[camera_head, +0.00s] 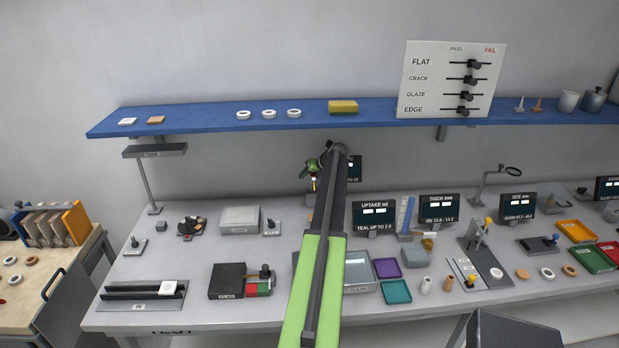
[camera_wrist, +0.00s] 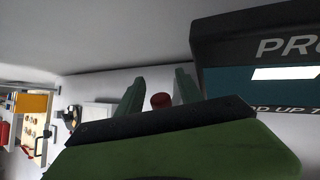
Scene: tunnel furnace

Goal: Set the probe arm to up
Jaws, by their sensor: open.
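My gripper (camera_head: 314,168) is above the middle of the bench, at the far end of my green and black arm. In the wrist view my gripper (camera_wrist: 160,84) has its two green fingers apart. A small dark red knob (camera_wrist: 161,100) shows in the gap between them; I cannot tell whether it touches either finger. A dark display (camera_wrist: 262,72) lettered "PRO…" is close on the right in that view. In the head view a dark display (camera_head: 354,168) shows partly behind my arm. The probe arm's body and its position are hidden or too small to tell.
A blue shelf (camera_head: 200,119) runs along the wall above the bench. The uptake display (camera_head: 374,213) and thickness display (camera_head: 439,207) stand right of my arm. A dark block (camera_head: 228,279) and a grey box (camera_head: 240,219) stand left of it. Teal and purple trays lie right.

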